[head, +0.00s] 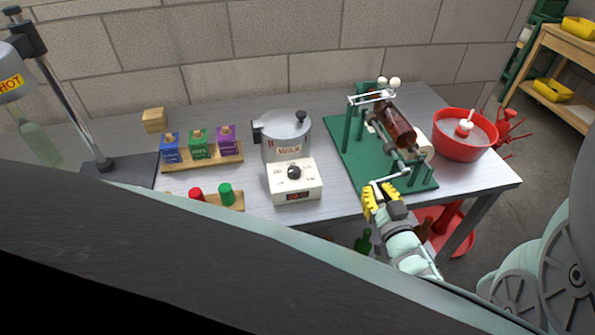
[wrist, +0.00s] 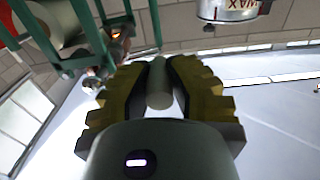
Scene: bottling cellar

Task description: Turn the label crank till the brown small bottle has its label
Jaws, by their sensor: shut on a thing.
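The label machine has a green base and frame (head: 352,165) and stands on the right part of the bench. The brown small bottle (head: 397,127) lies tilted in its rollers, with no label showing on the side I see. A white label roll (head: 425,145) sits beside it, partly hidden. My gripper (head: 376,199), with yellow fingers, is at the machine's front edge. In the wrist view my gripper (wrist: 158,85) is shut on the pale cylindrical crank handle (wrist: 160,90). The crank arm (head: 390,176) runs from there to the machine's front end.
A wax pot (head: 286,138) on a white heater (head: 294,182) stands left of the machine. A red basin (head: 463,150) is close on its right. Small coloured boxes (head: 199,147) and a hot lamp stand (head: 100,167) are farther left. Bare bench lies between pot and machine.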

